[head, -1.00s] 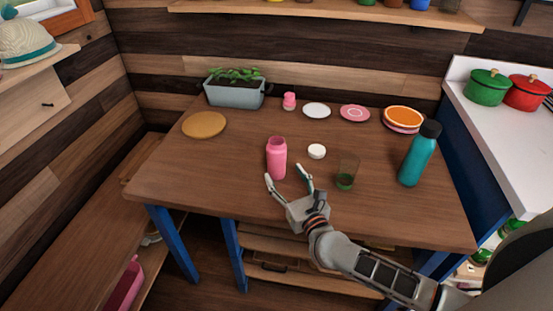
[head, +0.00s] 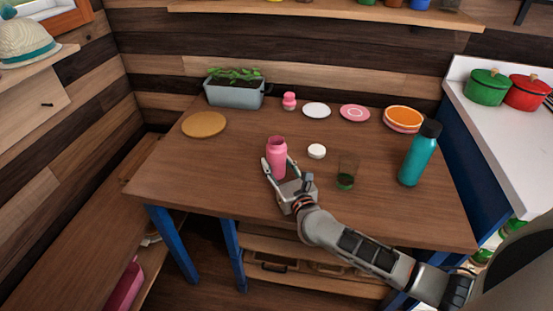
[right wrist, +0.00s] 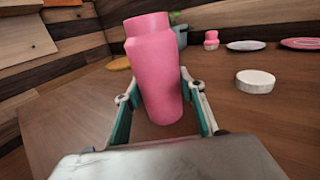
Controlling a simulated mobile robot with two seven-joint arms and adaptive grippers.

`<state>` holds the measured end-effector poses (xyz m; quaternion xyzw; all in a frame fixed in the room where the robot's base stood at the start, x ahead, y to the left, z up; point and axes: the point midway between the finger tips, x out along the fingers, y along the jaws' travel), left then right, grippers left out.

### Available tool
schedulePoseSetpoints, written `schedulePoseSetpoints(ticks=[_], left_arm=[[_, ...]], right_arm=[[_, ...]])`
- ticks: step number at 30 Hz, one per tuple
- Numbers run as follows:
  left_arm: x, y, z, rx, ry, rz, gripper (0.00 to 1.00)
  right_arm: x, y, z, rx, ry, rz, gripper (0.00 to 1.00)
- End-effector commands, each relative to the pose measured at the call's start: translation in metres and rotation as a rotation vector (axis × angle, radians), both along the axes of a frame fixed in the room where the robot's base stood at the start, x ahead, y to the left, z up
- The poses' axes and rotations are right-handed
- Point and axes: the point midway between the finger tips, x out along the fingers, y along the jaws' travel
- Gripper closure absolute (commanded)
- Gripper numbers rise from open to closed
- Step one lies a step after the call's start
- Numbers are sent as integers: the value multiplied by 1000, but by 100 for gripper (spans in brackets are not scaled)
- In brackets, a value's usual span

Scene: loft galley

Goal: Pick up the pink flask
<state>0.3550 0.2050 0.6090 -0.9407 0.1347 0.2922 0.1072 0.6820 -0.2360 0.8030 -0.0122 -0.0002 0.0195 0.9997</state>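The pink flask (head: 277,157) stands upright on the wooden table (head: 225,170), its cap off. In the right wrist view the flask (right wrist: 155,72) rises between the two fingers, leaning a little in the picture. My right gripper (head: 277,167) is at the flask from the near side, with one finger on each side of it. The right wrist view shows the gripper (right wrist: 160,98) open, with a gap between the right finger and the flask. My left gripper is not in view.
A white lid (head: 316,151) and a green-bottomed glass (head: 346,172) stand right of the flask. A teal bottle (head: 418,154) is farther right. The table's left front is clear.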

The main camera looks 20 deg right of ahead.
Motion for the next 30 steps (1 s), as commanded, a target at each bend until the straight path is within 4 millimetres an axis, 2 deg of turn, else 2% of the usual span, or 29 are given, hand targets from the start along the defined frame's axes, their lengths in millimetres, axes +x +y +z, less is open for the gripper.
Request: schedulePoseSetpoints(ticks=[1,2,11,17,23,30], left_arm=[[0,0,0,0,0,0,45],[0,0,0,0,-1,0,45],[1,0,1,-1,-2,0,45],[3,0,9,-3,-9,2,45],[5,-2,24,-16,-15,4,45],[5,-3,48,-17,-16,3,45]], right_arm=[[0,0,0,0,0,0,82],[0,0,0,0,0,0,87],[0,0,2,-1,-2,0,88],[1,0,15,-1,-5,0,88],[1,0,51,0,-8,0,88],[0,0,117,0,-8,1,88]])
